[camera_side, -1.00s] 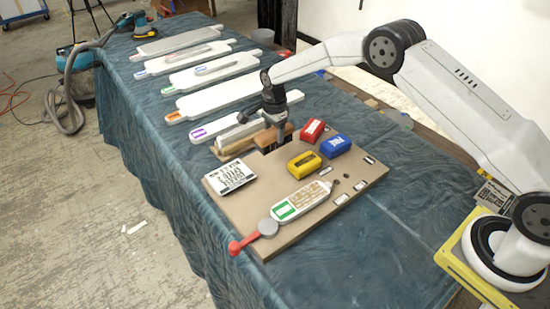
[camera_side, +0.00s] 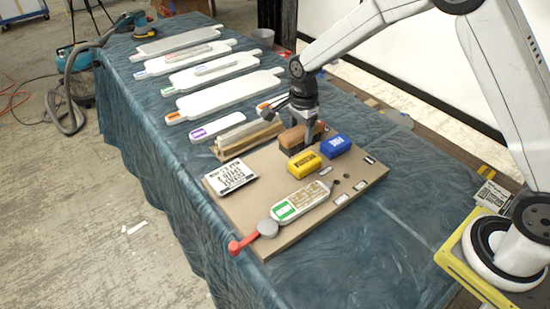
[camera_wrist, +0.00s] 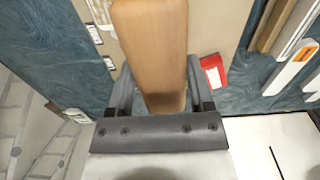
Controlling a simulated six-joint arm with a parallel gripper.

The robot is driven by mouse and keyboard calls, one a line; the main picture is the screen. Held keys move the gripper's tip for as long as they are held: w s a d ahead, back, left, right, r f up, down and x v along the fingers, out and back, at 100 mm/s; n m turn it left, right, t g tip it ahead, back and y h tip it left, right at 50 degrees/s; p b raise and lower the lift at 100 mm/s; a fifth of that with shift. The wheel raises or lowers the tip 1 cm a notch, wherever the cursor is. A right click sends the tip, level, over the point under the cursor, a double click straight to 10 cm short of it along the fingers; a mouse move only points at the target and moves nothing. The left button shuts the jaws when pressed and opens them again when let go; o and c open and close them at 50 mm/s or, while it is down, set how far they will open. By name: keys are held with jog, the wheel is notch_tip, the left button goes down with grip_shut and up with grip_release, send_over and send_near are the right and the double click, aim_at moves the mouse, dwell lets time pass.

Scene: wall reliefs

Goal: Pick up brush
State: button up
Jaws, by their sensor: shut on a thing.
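The brush is over the back part of the brown board (camera_side: 240,205), in front of where the red block was seen. Its underside is hard to make out, so I cannot tell its exact height over the board.
A yellow block (camera_side: 305,162) and a blue block (camera_side: 335,146) sit close to the brush. A red block (camera_wrist: 213,70) shows beside it in the wrist view. Wooden strips (camera_side: 247,137) lie behind.

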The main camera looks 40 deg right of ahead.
jog(key=shift+s+r, duration=0.35)
jog(key=shift+s, duration=0.4)
jog(key=o, duration=0.5)
jog(key=shift+c, duration=1.3)
jog(key=s+f, duration=0.2)
jog(key=s, duration=0.5)
jog(key=shift+d+f, duration=0.4)
jog(key=shift+d, duration=0.05)
